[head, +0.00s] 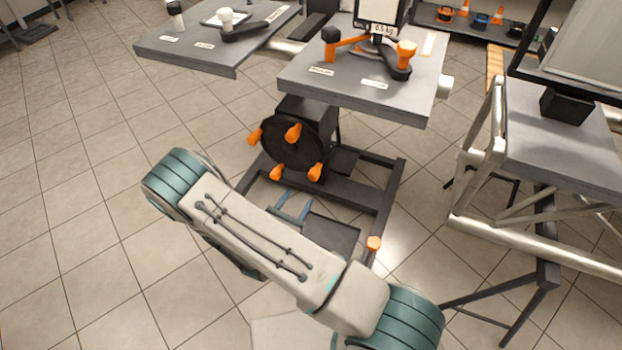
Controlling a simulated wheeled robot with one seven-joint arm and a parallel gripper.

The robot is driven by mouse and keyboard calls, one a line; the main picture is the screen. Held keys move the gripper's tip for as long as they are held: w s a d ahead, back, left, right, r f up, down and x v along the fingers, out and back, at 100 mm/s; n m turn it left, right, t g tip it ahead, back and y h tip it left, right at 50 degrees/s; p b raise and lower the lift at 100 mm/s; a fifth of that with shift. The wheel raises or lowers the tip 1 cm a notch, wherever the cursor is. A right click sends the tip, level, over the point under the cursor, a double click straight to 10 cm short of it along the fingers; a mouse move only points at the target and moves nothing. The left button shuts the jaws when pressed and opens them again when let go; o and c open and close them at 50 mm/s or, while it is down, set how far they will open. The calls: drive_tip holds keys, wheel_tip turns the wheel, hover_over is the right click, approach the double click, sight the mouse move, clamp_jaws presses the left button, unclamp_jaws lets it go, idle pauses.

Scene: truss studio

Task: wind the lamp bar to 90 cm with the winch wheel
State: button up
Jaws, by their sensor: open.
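The winch wheel (287,152) is a black disc with several orange knobs around its face. It stands upright below the front edge of the middle grey table. My gripper (293,207) shows only as two blue-grey fingers past the edge of my arm. The fingers are apart with nothing between them. In the picture they lie just below the wheel's lower knobs, apart from it. The rest of the gripper is hidden behind my arm. I cannot make out the lamp bar or a height reading.
A dark base frame (385,205) with an orange-capped post stands below. A truss stand (495,150) is at right.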

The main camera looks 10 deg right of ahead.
sight(311, 179)
drive_tip(key=x, duration=0.9)
drive_tip(key=shift+w+d+b, duration=0.25)
drive_tip(key=shift+b, duration=0.05)
clamp_jaws()
